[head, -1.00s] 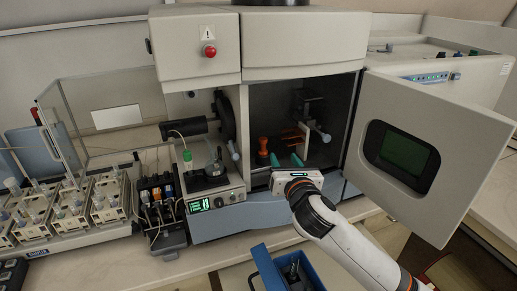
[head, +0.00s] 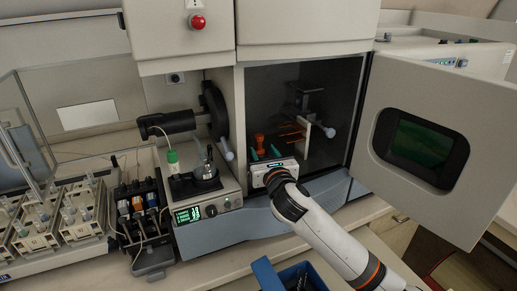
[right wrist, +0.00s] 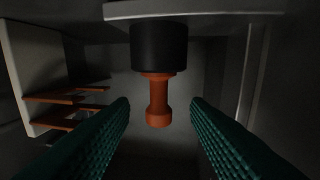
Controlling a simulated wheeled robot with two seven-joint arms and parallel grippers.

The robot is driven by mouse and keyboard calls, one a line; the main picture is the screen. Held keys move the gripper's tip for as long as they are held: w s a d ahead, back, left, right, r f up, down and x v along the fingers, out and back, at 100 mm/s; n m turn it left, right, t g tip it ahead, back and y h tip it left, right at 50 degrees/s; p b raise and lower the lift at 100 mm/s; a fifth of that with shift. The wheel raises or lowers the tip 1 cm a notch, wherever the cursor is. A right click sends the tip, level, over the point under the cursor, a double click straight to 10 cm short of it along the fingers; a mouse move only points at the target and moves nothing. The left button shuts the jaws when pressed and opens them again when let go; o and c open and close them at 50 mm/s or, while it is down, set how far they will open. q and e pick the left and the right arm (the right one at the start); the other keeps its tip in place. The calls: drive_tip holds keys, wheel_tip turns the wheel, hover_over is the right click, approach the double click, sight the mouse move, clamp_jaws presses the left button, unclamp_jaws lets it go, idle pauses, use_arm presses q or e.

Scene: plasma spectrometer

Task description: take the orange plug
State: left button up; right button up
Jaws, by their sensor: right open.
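In the right wrist view the orange plug (right wrist: 158,98) is a waisted orange piece with a black cylinder (right wrist: 158,47) joined at one end. My right gripper (head: 265,153) reaches into the chamber from the front, its teal fingers spread. In the right wrist view the plug appears centred between the fingers (right wrist: 160,106), with a gap on both sides. Neither finger seems to touch it. My left gripper is not in view.
The chamber door (head: 430,140) stands open at the right. Orange slats (head: 292,135) and a pale bracket (head: 308,138) sit inside the chamber, right of the plug. A blue box (head: 268,274) is at the front.

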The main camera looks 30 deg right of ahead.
sight(260, 145)
drive_tip(key=shift+x, duration=1.25)
drive_tip(key=p+x, duration=0.1)
drive_tip(key=x, duration=0.2)
drive_tip(key=shift+w+d+r+p, duration=0.1)
drive_tip(key=shift+w+p, duration=0.25)
drive_tip(key=shift+w+d, duration=0.1)
drive_tip(key=shift+w, duration=0.45)
clamp_jaws()
